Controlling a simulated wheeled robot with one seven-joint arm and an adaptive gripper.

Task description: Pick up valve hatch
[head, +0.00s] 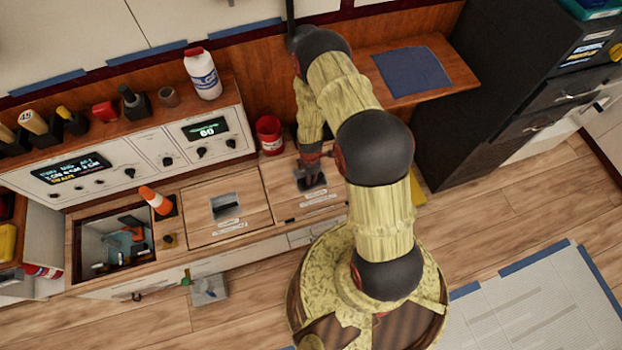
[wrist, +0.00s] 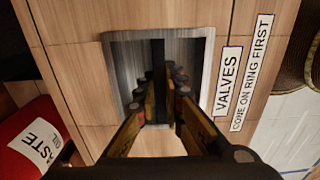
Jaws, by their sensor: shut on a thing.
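The valve hatch (head: 283,205) is a square wooden panel in the counter, right of a similar hatch. In the wrist view the hatch (wrist: 85,62) has a grey recessed pull and a label reading "VALVES, CONE ON RING FIRST". My gripper (head: 311,178) is down at the recess, partly hidden by my arm in the head view. In the wrist view my gripper (wrist: 159,100) has its fingers inside the recess, shut on the dark handle bar (wrist: 158,62). The hatch looks level with the counter; I cannot tell if it is raised.
The neighbouring hatch (head: 230,207) is closed. An orange cone (head: 155,200) stands beside an open bin (head: 115,240) with tools. A red waste tub (head: 270,135) stands behind the valve hatch. A white bottle (head: 203,75) is on the shelf above.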

